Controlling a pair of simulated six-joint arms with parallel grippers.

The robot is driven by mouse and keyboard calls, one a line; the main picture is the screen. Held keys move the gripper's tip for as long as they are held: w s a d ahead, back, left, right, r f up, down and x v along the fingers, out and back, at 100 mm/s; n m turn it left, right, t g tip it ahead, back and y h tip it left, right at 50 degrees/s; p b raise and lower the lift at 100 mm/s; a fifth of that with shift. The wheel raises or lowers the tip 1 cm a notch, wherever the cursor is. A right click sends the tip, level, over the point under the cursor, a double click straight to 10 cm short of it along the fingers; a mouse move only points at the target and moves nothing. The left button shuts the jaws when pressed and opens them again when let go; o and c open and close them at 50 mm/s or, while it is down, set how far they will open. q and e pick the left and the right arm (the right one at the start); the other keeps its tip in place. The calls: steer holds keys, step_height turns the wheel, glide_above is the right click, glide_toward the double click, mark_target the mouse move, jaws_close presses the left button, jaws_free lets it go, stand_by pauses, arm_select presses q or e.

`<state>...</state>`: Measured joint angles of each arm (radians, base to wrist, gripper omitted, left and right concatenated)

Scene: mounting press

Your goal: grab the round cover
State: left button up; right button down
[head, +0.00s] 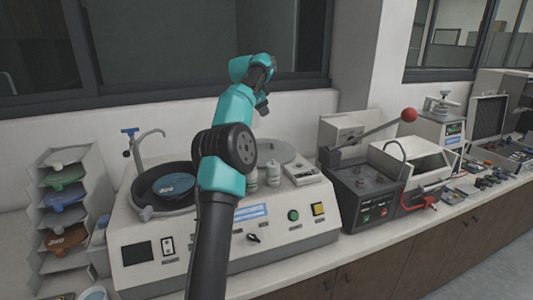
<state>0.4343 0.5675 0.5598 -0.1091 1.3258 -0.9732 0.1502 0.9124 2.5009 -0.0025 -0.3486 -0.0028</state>
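A round grey cover (278,152) lies flat on top of the white bench machine (215,259), right of its open bowl. My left arm crosses in front and hides the cover's left part. My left gripper (262,104) is raised above and behind the cover, in front of the wall, apart from it. It is small and dark, and I cannot tell whether its fingers are open. My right gripper is not in view.
The bowl holds a blue disc (174,186), with a curved tap (137,150) beside it. Small grey cylinders (273,174) stand in front of the cover. A dark press (364,193) with a red-knobbed lever (408,115) stands to the right. A rack of discs (64,205) is at left.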

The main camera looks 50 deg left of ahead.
arm_select(q)
steer(key=s+a+f+m+h, duration=0.1)
steer(key=s+a+f, duration=0.1)
steer(key=s+a, duration=0.2)
steer(key=shift+s, duration=0.55)
steer(key=shift+f, duration=0.15)
glide_toward(264, 142)
steer(key=x, duration=0.5)
steer(key=shift+a+f, duration=0.2)
steer(key=shift+a, duration=0.2)
steer(key=shift+f, duration=0.1)
steer(key=shift+x, duration=2.55)
steer(key=shift+w+d, duration=0.1)
steer(key=shift+c, duration=0.4)
jaws_close()
